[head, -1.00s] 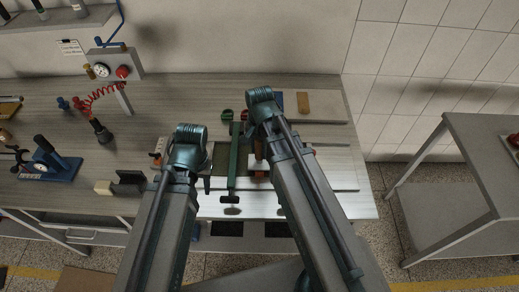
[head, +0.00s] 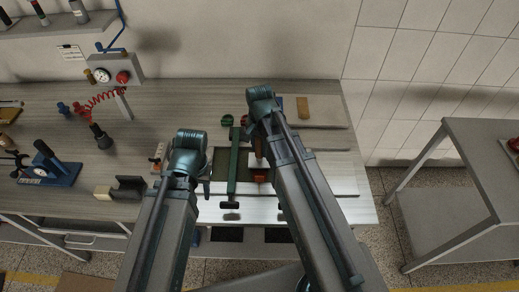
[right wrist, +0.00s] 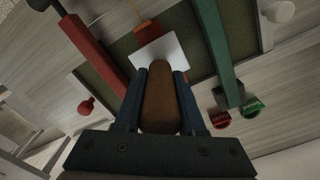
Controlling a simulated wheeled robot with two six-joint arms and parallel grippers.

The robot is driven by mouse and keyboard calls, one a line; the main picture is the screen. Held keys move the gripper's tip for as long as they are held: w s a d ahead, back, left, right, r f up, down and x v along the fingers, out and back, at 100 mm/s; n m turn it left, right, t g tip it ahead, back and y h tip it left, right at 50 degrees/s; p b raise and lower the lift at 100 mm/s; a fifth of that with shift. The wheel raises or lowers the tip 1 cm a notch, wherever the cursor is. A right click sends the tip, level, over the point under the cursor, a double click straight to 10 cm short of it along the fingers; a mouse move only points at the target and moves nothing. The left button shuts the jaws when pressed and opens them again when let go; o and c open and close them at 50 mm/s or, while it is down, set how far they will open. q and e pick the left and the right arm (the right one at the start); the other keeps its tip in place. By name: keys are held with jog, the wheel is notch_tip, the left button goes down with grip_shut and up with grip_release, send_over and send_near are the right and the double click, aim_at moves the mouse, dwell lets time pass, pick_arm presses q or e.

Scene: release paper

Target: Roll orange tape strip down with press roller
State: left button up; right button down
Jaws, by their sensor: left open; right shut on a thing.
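My right gripper (right wrist: 158,103) is shut on the brown handle (right wrist: 160,85) of the press roller. A pale flat piece (right wrist: 174,48) shows at the handle's far end; I cannot tell whether it is part of the tool. The orange tape strip (right wrist: 146,27) shows just beyond it, over a dark green panel (right wrist: 122,45). In the head view the orange strip (head: 260,178) lies beside the right arm, right of a green bar (head: 233,175). Contact between roller and tape is hidden. My left gripper (head: 206,189) is open, left of the green bar, its fingers partly hidden.
A red bar (right wrist: 88,48) and a green bar (right wrist: 214,40) flank the panel in the right wrist view. Red and green knobs (right wrist: 250,106) lie nearby. A blue-based device (head: 52,170) and black holder (head: 129,187) stand left.

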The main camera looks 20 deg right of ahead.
jog(key=shift+w+d, duration=0.15)
jog(key=shift+w, duration=0.6)
jog(key=shift+w+d, duration=0.35)
jog(key=shift+w, duration=0.65)
jog(key=shift+w+d, duration=0.15)
jog(key=shift+w, duration=0.35)
jog(key=shift+w+d, duration=0.15)
jog(key=shift+w, duration=0.35)
jog(key=shift+w+d, duration=0.2)
jog(key=shift+w, duration=0.5)
jog(key=shift+s, duration=0.1)
